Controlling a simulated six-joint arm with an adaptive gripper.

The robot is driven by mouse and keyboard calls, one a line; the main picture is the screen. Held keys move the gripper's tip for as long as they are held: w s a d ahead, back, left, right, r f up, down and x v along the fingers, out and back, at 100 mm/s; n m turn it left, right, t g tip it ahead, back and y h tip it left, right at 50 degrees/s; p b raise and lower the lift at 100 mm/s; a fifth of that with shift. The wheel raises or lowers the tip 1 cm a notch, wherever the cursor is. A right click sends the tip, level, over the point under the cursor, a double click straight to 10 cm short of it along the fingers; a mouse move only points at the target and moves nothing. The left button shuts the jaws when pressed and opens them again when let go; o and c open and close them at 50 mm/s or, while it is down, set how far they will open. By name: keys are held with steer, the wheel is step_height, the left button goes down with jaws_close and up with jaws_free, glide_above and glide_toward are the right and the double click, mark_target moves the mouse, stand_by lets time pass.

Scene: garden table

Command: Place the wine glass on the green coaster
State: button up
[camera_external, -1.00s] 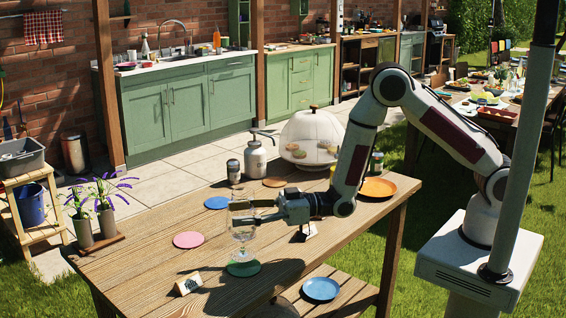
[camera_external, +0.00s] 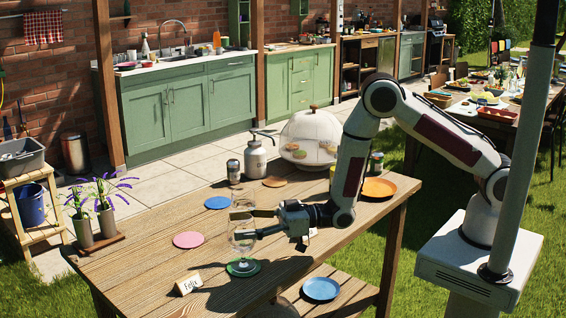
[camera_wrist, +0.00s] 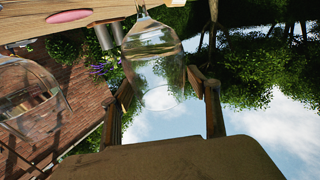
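The clear wine glass (camera_external: 242,240) is upright above the green coaster (camera_external: 243,268). Its foot appears to rest on the coaster, inside its rim. My gripper (camera_external: 252,222) reaches in from the right, with its fingers around the bowl. In the wrist view, the glass (camera_wrist: 155,62) appears upside down, between my gripper's two fingers (camera_wrist: 162,84), which lie close against both sides of the bowl. The fingers look shut on the bowl.
A pink coaster (camera_external: 188,240), a blue coaster (camera_external: 217,202) and a name card (camera_external: 188,284) lie nearby on the wooden table (camera_external: 150,262).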

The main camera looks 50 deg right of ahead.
steer(key=shift+r, duration=0.15)
stand_by(0.3)
steer(key=v, duration=1.2)
steer(key=shift+d, duration=0.1)
steer(key=shift+w+r, duration=0.1)
steer(key=shift+w, duration=0.05)
stand_by(0.7)
